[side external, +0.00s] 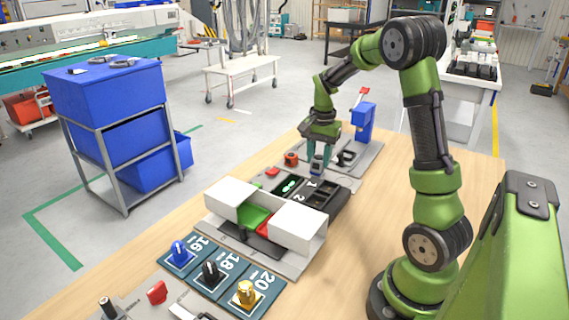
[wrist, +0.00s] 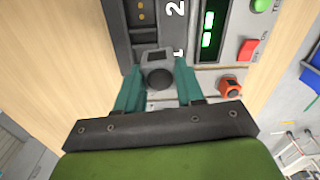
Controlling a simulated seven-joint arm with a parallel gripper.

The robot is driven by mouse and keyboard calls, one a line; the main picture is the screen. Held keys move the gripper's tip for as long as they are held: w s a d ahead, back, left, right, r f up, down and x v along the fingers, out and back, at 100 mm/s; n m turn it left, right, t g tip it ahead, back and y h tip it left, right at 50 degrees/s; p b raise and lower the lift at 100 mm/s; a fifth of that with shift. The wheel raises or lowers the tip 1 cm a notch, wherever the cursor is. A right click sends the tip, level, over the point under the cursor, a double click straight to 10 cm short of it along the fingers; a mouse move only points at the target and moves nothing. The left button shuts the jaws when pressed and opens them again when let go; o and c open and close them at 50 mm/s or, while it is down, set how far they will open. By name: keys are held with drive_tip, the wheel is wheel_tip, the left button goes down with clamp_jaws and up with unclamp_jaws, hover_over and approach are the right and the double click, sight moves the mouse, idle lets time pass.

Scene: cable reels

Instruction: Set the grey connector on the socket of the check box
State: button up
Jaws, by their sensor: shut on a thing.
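In the wrist view the grey connector (wrist: 158,72), with a dark round end, sits between the teal fingertips (wrist: 158,88). It also shows under the fingers in the side view (side external: 317,170). The check box has a dark part marked 1 and 2 (wrist: 172,30) and a light panel with a green display (wrist: 209,30). The connector is beside the mark 1. I cannot tell whether it touches the box, and the socket under it is hidden.
An orange-red part (side external: 291,158) stands beside the box. A blue press-like device (side external: 363,122) stands behind. White blocks (side external: 299,227) with green and red pieces stand in front, then a mat (side external: 220,275) with blue, black and gold connectors. Bare wood lies at the right.

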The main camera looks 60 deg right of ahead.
drive_tip(key=shift+m, duration=0.7)
drive_tip(key=shift+s+a+f, duration=0.4)
drive_tip(key=shift+a+f, duration=0.4)
drive_tip(key=shift+f, duration=0.15)
drive_tip(key=shift+s+a+f, duration=0.35)
drive_tip(key=shift+a+f, duration=0.45)
drive_tip(key=shift+f, duration=0.2)
drive_tip(key=shift+s+a+f, duration=0.4)
drive_tip(key=shift+a+f, duration=0.4)
drive_tip(key=shift+f, duration=0.15)
drive_tip(key=shift+f, duration=0.1)
drive_tip(key=shift+f, duration=0.95)
drive_tip(key=o, duration=1.1)
drive_tip(key=shift+r, duration=0.1)
wheel_tip(320, 180, up, 8)
drive_tip(key=shift+f, duration=0.1)
